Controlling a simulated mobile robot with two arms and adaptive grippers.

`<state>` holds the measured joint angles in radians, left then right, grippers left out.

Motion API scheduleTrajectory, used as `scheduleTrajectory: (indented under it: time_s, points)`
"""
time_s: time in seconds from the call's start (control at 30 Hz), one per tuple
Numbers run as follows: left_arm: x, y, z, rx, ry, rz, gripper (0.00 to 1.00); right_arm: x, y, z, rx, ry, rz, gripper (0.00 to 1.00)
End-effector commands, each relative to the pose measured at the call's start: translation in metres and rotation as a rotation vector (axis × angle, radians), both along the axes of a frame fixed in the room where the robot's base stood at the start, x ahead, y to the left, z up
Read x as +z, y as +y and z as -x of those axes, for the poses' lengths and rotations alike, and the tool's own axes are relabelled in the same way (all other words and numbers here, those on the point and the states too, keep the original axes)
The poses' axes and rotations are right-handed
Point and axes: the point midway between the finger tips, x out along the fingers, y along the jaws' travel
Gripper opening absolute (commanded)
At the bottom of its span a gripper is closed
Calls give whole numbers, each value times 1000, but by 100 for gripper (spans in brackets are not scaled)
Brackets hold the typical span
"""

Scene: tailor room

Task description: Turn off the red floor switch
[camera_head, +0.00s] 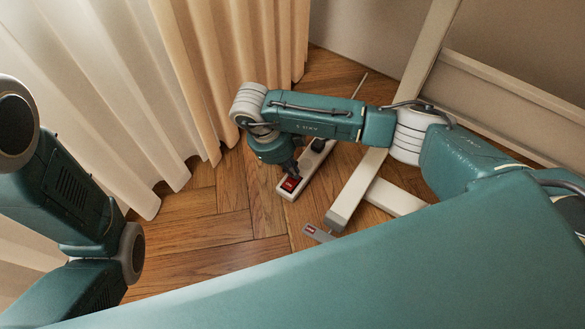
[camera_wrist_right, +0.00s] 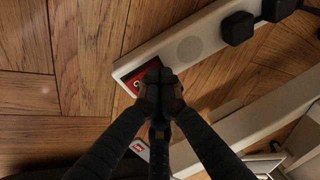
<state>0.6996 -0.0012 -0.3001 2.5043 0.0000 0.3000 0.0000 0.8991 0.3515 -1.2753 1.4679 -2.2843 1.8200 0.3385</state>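The red switch (camera_head: 290,184) sits at the near end of a white power strip (camera_head: 308,173) lying on the wooden floor. In the right wrist view the red switch (camera_wrist_right: 137,77) shows a white mark and is partly covered by my fingertips. My right gripper (camera_head: 292,173) points down over that end of the strip. In the right wrist view my right gripper (camera_wrist_right: 160,78) has its fingertips together, with nothing between them, over the switch's edge. I cannot tell if they touch it. My left arm is at the left; its gripper is out of view.
Black plugs (camera_wrist_right: 238,27) sit farther along the strip. Curtains (camera_head: 215,75) hang behind and left. Floor (camera_head: 200,235) left of the strip is clear.

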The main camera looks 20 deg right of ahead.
Motion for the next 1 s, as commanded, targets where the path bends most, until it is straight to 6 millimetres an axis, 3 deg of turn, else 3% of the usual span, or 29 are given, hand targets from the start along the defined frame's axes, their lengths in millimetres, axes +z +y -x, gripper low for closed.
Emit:
scheduleTrajectory:
  time_s: [0.7, 1.0]
  points:
    - [65, -1, -4, 1, 7, -2, 38, 69, 0, 0, 0, 1, 1, 0]
    - [64, -1, -2, 2, 1, -2, 38, 69, 0, 0, 0, 0, 0, 0]
